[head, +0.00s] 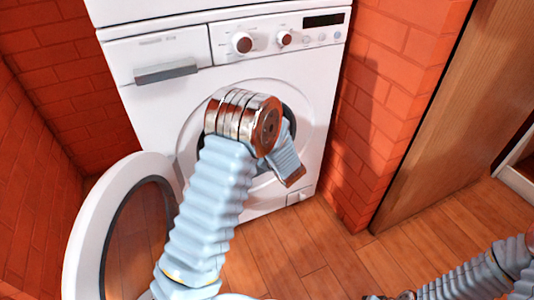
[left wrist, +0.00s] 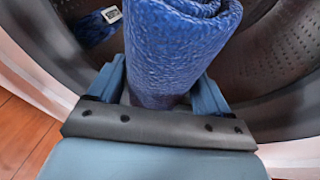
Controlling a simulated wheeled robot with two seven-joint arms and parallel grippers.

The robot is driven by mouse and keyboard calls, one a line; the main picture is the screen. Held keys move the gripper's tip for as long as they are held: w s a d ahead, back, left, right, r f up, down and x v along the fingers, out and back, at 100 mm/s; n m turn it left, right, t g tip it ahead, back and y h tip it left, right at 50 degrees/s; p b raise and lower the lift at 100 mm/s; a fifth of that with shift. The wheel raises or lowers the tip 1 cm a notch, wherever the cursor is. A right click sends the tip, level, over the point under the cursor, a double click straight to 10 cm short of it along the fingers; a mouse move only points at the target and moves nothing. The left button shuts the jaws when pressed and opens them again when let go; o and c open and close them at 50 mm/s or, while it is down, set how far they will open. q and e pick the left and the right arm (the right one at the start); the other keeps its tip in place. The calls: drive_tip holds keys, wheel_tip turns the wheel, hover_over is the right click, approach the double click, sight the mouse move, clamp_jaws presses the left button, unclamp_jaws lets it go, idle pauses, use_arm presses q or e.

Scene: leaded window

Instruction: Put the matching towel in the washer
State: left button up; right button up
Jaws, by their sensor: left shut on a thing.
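The white washer (head: 150,100) stands against the brick wall, its round door (head: 78,240) swung open to the left. My left arm reaches across its opening and hides much of it in the head view. In the left wrist view my left gripper (left wrist: 157,90) is shut on a rolled, textured blue towel (left wrist: 180,45). The towel stands out from between the fingers, at the drum mouth. A second blue cloth with a white tag (left wrist: 97,27) lies inside the drum (left wrist: 265,60) at the upper left.
Red brick walls (head: 385,100) close in on both sides of the washer. A wooden door or panel (head: 440,110) stands at the right. The wooden floor (head: 310,255) in front of the washer's right side is clear.

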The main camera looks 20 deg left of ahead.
use_arm(q)
drive_tip(key=r+b+x, duration=0.1)
drive_tip(key=b+x, duration=0.1)
drive_tip(key=x, duration=1.5)
drive_tip(key=shift+w+a+r, duration=0.15)
drive_tip(key=shift+w+r, duration=0.1)
drive_tip(key=shift+r, duration=0.1)
drive_tip(key=o, duration=1)
drive_tip(key=v, duration=1.4)
drive_tip(key=shift+a, duration=0.1)
